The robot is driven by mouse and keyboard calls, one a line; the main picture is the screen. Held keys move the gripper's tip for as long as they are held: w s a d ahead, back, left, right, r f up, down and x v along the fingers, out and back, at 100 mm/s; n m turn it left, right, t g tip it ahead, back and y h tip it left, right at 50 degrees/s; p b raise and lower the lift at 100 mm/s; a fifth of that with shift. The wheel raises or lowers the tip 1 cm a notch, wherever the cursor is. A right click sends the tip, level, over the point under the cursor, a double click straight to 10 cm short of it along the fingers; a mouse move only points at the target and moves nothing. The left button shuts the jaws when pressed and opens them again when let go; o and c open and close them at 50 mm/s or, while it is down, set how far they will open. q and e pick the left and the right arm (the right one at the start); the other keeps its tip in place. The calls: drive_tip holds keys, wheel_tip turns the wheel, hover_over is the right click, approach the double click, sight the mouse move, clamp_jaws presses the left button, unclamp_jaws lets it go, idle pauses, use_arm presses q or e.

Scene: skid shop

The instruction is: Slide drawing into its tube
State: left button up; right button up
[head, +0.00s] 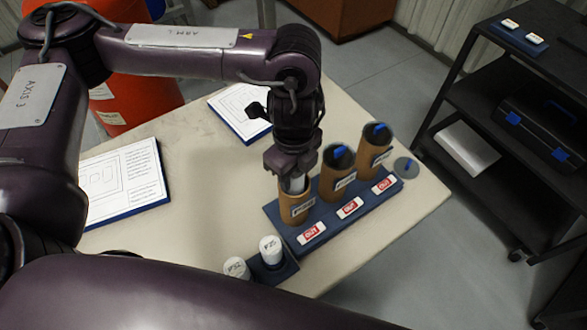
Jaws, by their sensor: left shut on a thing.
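Three brown cardboard tubes stand upright in a row on a blue rack (276,214). The left tube (297,208) has no cap on it, while the middle tube (336,178) and the right tube (374,155) have dark caps with blue tabs. My left gripper (292,172) is directly above the left tube and shut on a white rolled drawing (297,184). The drawing's lower end is at the tube's mouth and seems to be inside; how deep is hidden. A loose grey cap (407,168) with a blue tab lies right of the rack. My right gripper is not in view.
Two more white rolls, one on the right (270,247) and one on the left (236,267), stand in a small dark holder (274,276) at the table's front. Flat drawing boards lie left (125,180) and behind (240,108). A black shelf cart (470,120) stands right.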

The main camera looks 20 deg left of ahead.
use_arm(q)
drive_tip(key=shift+f, duration=0.4)
drive_tip(key=o, duration=1.8)
drive_tip(key=shift+r, duration=0.15)
drive_tip(key=shift+r+p, duration=3.45)
drive_tip(key=shift+p, duration=0.2)
drive_tip(key=shift+f, duration=0.1)
